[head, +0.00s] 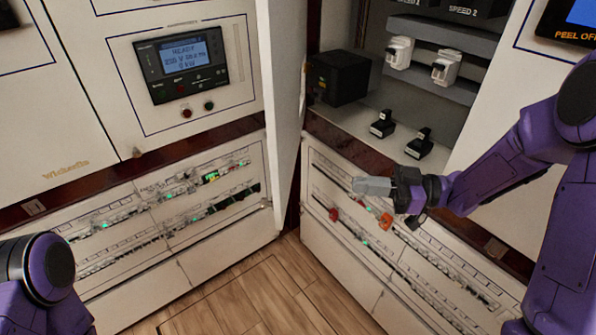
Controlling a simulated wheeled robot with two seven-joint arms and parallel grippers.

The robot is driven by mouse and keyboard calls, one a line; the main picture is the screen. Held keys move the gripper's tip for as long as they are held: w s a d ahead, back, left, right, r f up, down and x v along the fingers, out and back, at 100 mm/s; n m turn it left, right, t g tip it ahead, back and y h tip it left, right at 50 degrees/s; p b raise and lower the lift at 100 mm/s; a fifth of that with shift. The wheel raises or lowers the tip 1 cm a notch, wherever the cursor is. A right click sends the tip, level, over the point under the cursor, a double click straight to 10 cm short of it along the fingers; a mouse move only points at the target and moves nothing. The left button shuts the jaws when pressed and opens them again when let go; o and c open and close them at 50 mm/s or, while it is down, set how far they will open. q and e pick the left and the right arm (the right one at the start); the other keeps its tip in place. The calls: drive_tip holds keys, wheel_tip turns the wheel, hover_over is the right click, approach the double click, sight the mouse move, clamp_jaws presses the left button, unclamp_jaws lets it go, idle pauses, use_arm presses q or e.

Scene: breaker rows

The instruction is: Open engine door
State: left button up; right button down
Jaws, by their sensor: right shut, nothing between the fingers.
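The white engine door (286,130) stands swung out, seen nearly edge-on between the left panel and the right cabinet. Behind it the compartment (440,105) is exposed, with two white switches (399,52) on a grey rail and two black levers (383,125) on its light floor. My right gripper (362,186) is shut and empty. It points left in front of the breaker rows, below the compartment and to the right of the door, and looks apart from the door. My left gripper is out of view; only part of my left arm shows at the bottom left.
A black box (338,78) sits inside the compartment at its left. Breaker rows with green lights line the lower panels (150,225), and red-orange pieces (385,220) show near my right gripper. A screen panel (183,62) is at the upper left. Wooden floor (245,300) is clear below.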

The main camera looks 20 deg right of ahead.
sight(282, 179)
drive_tip(key=p+x, duration=0.4)
drive_tip(key=x, duration=0.9)
drive_tip(key=shift+s+a+p, duration=0.1)
drive_tip(key=shift+p, duration=0.3)
drive_tip(key=shift+a+f, duration=0.1)
drive_tip(key=shift+a, duration=0.3)
drive_tip(key=shift+w, duration=0.2)
